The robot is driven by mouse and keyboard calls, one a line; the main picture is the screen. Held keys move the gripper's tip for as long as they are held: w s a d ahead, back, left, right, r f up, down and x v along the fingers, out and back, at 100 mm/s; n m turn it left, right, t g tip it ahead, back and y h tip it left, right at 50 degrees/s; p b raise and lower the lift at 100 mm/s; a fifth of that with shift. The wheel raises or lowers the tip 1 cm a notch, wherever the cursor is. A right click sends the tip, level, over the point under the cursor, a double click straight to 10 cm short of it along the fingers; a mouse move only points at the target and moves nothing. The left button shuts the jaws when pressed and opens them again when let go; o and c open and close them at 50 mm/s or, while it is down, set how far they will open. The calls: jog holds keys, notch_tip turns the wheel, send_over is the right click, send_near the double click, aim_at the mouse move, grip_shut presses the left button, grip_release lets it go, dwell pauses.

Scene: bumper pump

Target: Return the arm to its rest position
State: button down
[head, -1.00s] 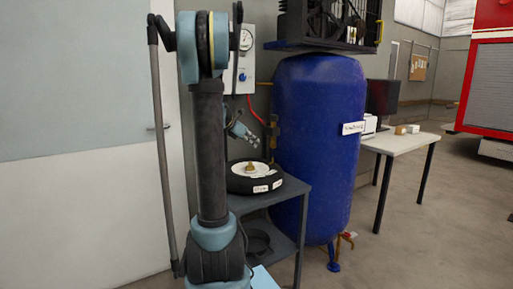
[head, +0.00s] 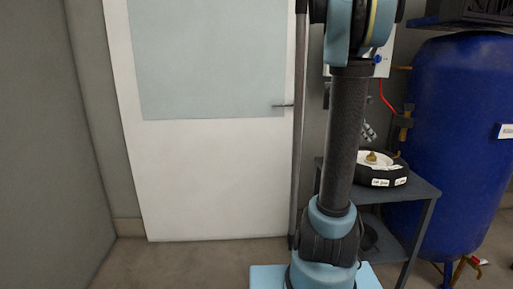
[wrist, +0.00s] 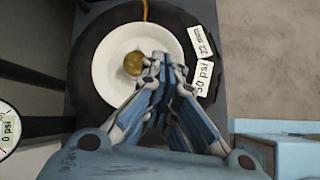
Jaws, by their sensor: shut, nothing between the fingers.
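My arm (head: 345,135) stands upright in the middle right of the head view. My gripper (wrist: 166,70) is shut and empty in the wrist view, its fingertips over the white disc's lower right part as pictured. In the head view my gripper (head: 369,132) shows small, above a black tyre-like ring (head: 402,178) and apart from it. The ring lies on a grey table and holds a white disc (wrist: 108,72) with a brass fitting (wrist: 133,63) on it. The fingertips are close beside the fitting in the picture.
The grey table (head: 424,190) stands beside a blue tank (head: 460,140). A white door (head: 215,170) is behind my arm at the left. A round gauge (wrist: 6,130) reading 0 psi shows at the wrist view's left edge. Floor (head: 185,265) before the door is clear.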

jog(key=s+a+f+m+y, duration=0.3)
jog(key=s+a+f+m, duration=0.2)
jog(key=s+a, duration=0.4)
jog(key=s+a+f+m+y, duration=0.2)
jog(key=s+a+f+m, duration=0.3)
jog(key=s+a, duration=0.4)
jog(key=s+a+f+m+y, duration=0.3)
jog(key=s+a+f+m, duration=0.2)
jog(key=s+a+f, duration=0.2)
jog(key=s+a, duration=0.2)
jog(key=a, duration=0.2)
jog(key=shift+a+t+y, duration=0.3)
jog(key=shift+a+t, duration=0.1)
jog(key=shift+s, duration=0.1)
